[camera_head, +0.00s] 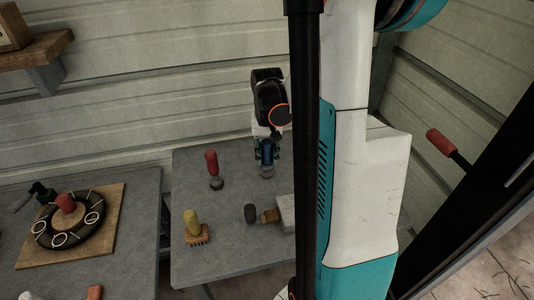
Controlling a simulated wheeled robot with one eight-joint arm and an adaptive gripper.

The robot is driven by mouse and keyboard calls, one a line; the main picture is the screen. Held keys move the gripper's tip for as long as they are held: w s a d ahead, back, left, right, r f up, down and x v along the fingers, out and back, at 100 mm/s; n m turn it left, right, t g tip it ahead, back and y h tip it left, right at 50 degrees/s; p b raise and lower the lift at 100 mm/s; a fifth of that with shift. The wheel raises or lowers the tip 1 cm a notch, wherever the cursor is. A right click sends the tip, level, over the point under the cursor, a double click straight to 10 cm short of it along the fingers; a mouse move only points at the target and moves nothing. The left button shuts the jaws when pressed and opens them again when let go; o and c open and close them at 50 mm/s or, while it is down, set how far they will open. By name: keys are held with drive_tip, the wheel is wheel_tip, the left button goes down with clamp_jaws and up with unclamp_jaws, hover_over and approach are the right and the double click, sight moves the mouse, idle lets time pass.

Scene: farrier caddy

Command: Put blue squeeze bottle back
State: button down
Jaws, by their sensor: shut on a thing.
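The blue squeeze bottle (267,154) stands upright at the back of the right grey table, its base at or just above the top; I cannot tell if it touches. My gripper (267,146) is above it, pointing down, and shut on its upper part. The fingers hide the bottle's top. A dark round patch or base shows under the bottle.
On the right grey table (235,255) stand a red-handled tool (212,169), a yellow-topped brush (193,228) and a dark-headed mallet (262,216) by a pale block (286,212). A left table holds a black ring (42,236) on a wooden board (108,232). My arm hides the right side.

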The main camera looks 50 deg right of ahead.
drive_tip(key=shift+f, duration=0.25)
drive_tip(key=c, duration=1.2)
unclamp_jaws()
drive_tip(key=shift+o, duration=0.2)
wheel_tip(320, 180, up, 12)
